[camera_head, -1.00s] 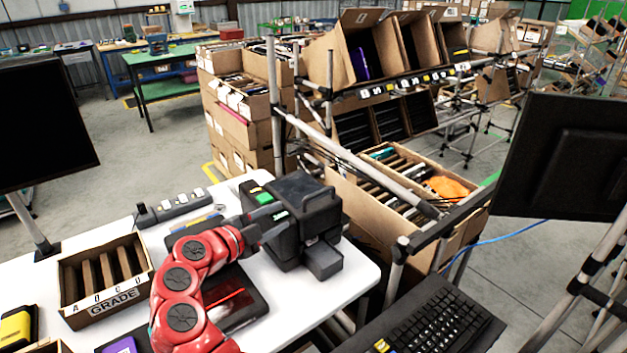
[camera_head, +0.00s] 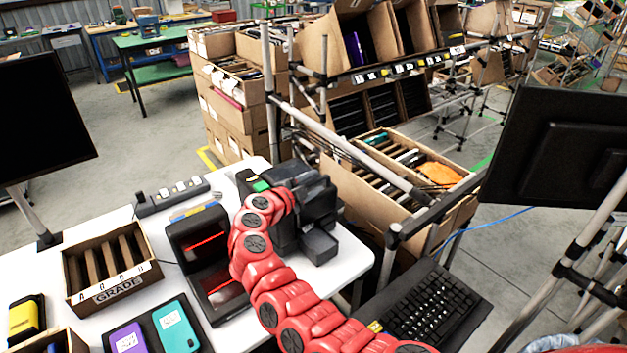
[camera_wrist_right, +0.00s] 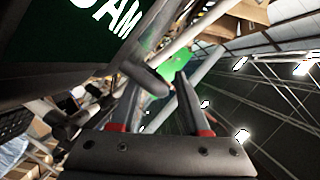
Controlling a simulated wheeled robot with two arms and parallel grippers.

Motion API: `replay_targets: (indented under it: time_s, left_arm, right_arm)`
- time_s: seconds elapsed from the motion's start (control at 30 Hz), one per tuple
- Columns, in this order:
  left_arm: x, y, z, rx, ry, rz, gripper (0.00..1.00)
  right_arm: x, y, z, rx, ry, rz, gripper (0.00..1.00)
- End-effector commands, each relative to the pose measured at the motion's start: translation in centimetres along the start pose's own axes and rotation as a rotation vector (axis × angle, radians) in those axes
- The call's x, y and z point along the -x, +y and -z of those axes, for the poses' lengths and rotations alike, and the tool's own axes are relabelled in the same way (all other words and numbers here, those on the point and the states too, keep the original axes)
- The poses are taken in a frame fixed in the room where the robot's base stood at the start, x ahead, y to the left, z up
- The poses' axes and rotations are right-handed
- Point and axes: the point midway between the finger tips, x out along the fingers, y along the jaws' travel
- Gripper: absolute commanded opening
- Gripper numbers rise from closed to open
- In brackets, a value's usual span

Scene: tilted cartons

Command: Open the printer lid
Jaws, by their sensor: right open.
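The black printer (camera_head: 318,212) stands at the right end of the white table, with a block jutting from its front. My red right arm reaches over the table to the printer's left side. Its gripper is mostly hidden behind the arm's end in the head view. In the right wrist view the right gripper (camera_wrist_right: 158,80) is open, its two fingers apart. A dark rounded bar (camera_wrist_right: 148,78) shows at the fingertips; I cannot tell whether they touch it or whether it is part of the lid. Whether the lid is raised is unclear. My left gripper is out of view.
A black stand with red lines (camera_head: 195,240) and a GRADE box (camera_head: 75,270) stand left of the arm. A keyboard (camera_head: 435,305) is in front right. A pipe rack with cartons (camera_head: 395,205) is close behind the printer. A monitor (camera_head: 45,120) is at left.

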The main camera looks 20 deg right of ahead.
Motion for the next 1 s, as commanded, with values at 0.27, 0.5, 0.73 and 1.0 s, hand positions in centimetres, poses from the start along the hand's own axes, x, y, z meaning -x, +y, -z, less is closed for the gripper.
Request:
replay_targets:
  time_s: [0.27, 0.5, 0.73, 1.0]
  left_arm:
    - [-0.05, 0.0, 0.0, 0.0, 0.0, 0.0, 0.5]
    - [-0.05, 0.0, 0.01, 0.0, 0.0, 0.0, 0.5]
    - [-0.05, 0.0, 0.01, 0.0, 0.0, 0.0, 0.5]
    - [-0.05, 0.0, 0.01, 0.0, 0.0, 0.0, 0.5]
  right_arm:
    - [-0.43, 0.01, 0.03, -0.001, 0.0, 0.0, 0.46]
    - [-0.4, -0.02, 0.02, -0.001, 0.0, 0.0, 0.14]
    - [-0.38, -0.03, 0.01, 0.0, 0.0, 0.001, 0.0]
    - [-0.37, -0.03, 0.0, 0.0, 0.0, 0.001, 0.0]
